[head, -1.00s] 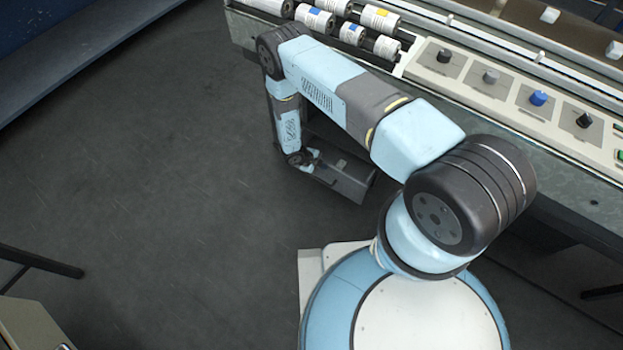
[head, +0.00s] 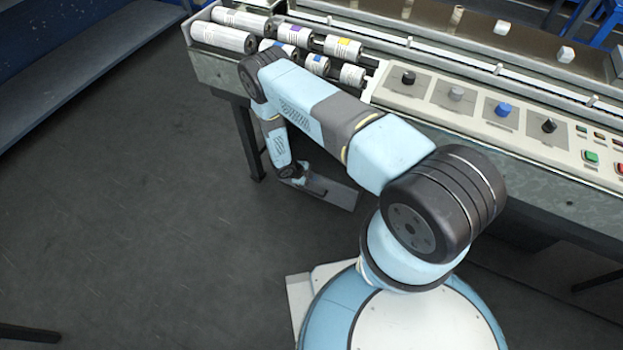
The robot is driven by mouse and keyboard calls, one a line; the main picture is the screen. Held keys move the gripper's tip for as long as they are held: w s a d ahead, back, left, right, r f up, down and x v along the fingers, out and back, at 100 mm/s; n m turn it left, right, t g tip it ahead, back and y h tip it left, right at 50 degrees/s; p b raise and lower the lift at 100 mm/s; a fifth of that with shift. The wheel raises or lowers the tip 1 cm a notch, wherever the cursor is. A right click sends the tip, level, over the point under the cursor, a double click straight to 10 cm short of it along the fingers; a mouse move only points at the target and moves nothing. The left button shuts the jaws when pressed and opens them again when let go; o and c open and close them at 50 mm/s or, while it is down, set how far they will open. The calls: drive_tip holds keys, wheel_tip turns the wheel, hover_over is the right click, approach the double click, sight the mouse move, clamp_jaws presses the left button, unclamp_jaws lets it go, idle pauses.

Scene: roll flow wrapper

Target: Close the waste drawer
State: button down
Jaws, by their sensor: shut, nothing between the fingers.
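The waste drawer (head: 340,196) is a grey metal box low under the machine. Its front part shows below and right of my forearm. Its far part is hidden by my arm and the machine, so I cannot tell how far out it stands. My gripper (head: 304,181) is small in the head view, low down at the drawer's left front side. It is shut with nothing in it. It looks close to or against the drawer, but I cannot tell whether it touches.
The machine (head: 430,122) runs across the upper right, with several label rolls (head: 222,37), knobs (head: 503,110) and a green button (head: 591,157). A machine leg (head: 247,140) stands left of my arm. Open dark floor (head: 130,200) lies to the left. A blue bench (head: 90,70) is at upper left.

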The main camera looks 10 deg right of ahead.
drive_tip(key=shift+w+d+r, duration=0.1)
drive_tip(key=shift+w+d, duration=0.2)
drive_tip(key=shift+w, duration=0.05)
drive_tip(key=s+a+r, duration=0.5)
drive_tip(key=a+r, duration=0.2)
drive_tip(key=a, duration=0.2)
drive_tip(key=shift+r, duration=0.35)
